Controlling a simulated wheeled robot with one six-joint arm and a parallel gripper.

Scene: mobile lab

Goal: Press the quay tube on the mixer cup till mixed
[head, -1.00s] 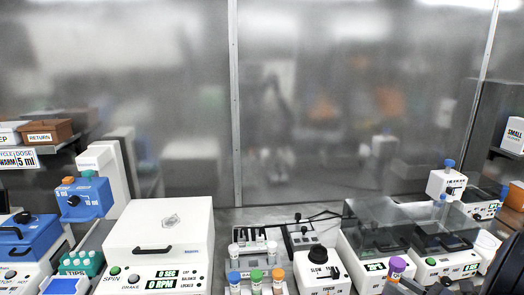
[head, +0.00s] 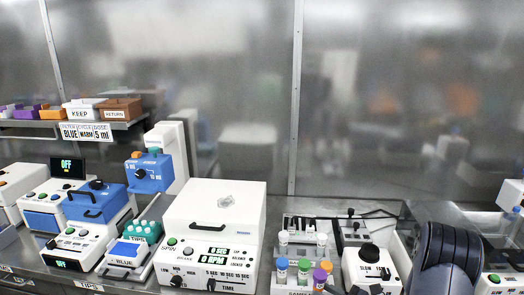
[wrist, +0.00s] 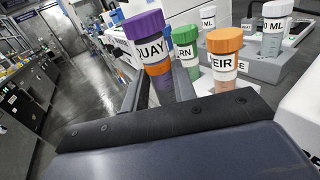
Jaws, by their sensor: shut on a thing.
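The quay tube (wrist: 150,48), with a purple cap and a QUAY label, is between the dark fingers of my gripper (wrist: 158,92) in the wrist view. My gripper is shut on it. In the head view its purple cap (head: 319,275) shows in front of the orange-capped tube, near the tube rack. The mixer (head: 366,272) is a white box marked SLOW, with a black round cup (head: 370,251) on top. The tube is left of the cup in the head view and apart from it. My gripper's fingers are not clear in the head view.
Blue-capped (head: 281,265), green-capped (head: 304,267) and orange-capped (wrist: 224,42) tubes stand close beside the held tube. A white centrifuge (head: 215,225) is to the left. Tubes in a grey rack (wrist: 262,65) stand behind. My dark arm fills the lower right of the head view.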

